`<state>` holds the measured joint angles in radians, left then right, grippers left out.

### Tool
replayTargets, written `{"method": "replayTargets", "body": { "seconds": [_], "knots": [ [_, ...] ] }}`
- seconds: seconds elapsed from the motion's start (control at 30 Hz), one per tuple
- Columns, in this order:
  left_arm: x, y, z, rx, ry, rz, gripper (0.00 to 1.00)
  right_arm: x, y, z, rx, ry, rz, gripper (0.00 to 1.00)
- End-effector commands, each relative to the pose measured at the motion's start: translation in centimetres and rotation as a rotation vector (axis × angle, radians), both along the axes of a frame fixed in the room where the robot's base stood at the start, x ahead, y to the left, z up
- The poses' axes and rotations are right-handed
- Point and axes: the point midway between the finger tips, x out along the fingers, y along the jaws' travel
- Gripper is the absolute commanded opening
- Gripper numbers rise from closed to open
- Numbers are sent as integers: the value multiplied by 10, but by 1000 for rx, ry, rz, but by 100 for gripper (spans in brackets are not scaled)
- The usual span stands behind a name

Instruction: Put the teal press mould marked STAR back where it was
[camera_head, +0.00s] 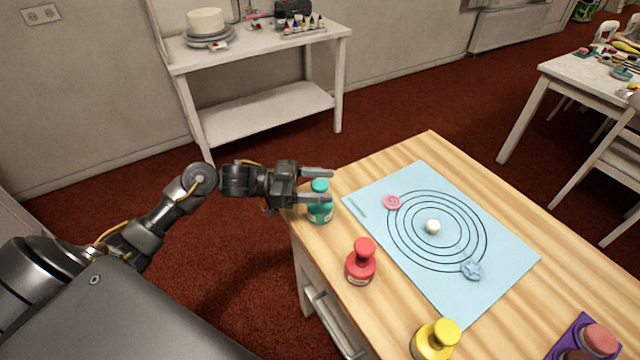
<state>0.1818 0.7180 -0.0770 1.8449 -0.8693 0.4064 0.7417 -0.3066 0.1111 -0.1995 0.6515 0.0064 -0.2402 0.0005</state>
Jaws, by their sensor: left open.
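The teal press mould (320,213) stands upright on the wooden table near its left corner, beside the blue mat. Its marking is too small to read. My left gripper (318,184) is at the top of the teal mould, with its fingers open on either side of the knob. I cannot tell whether a finger touches it. The light blue mat (400,262) has black rings drawn on it. On it are a pink swirl piece (391,202), a white ball (433,227) at the centre and a blue star piece (472,270). My right gripper is not in view.
A red mould (360,266) and a yellow mould (435,341) stand along the table's near edge. A purple tray (557,350) with a pink-topped mould (600,338) is at the lower right. A white shelf table (262,108) stands at the back wall.

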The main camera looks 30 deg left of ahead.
Motion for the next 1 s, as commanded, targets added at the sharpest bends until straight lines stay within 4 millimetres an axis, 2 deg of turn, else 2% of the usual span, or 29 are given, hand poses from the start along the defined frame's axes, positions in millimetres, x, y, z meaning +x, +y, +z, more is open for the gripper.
{"method": "replayTargets", "body": {
  "seconds": [0.1,0.23,0.5,0.7,0.83,1.0],
  "knots": [
    [0,0,4,0,-1,0,58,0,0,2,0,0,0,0],
    [-6,14,3,2,2,2,58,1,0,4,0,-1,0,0],
    [-30,66,2,4,4,2,58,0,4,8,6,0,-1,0],
    [-44,96,2,2,3,1,58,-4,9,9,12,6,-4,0],
    [-48,106,2,2,1,1,58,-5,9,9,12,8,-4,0],
    [-50,110,3,0,-1,0,58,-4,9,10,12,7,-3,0]
  ]
}}
